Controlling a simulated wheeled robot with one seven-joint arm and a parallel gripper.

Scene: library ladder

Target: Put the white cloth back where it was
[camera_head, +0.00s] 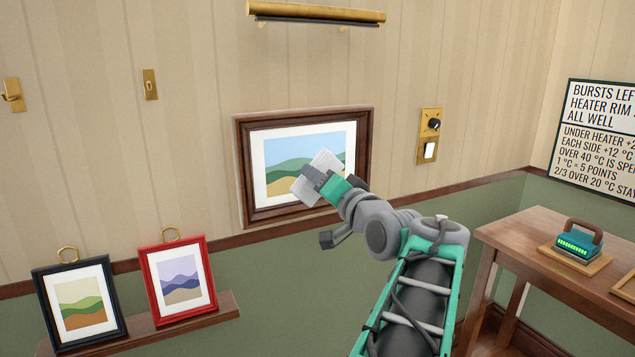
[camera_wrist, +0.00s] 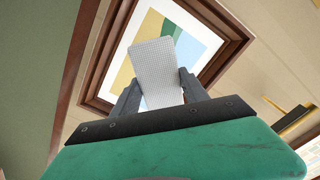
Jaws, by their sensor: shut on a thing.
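The white cloth (camera_head: 317,178) is a folded, pale pad in front of the large brown-framed picture on the wall. It also shows in the wrist view (camera_wrist: 157,68), with a fine woven texture, sticking out beyond the fingers. My gripper (camera_head: 312,182) is shut on the cloth. In the wrist view the fingers (camera_wrist: 155,95) press it from both sides. The framed landscape picture (camera_head: 303,214) hangs behind the cloth, partly covered by my gripper and arm. I cannot tell whether the cloth touches the picture.
A ledge (camera_head: 220,306) at lower left holds a black-framed picture (camera_head: 118,329) and a red-framed picture (camera_head: 206,268). A wooden table (camera_head: 520,235) at right bears a teal device (camera_head: 572,240) on a board. Brass hooks, a wall switch plate (camera_head: 430,120), a brass lamp (camera_head: 315,12) and a sign (camera_head: 600,140) are on the walls.

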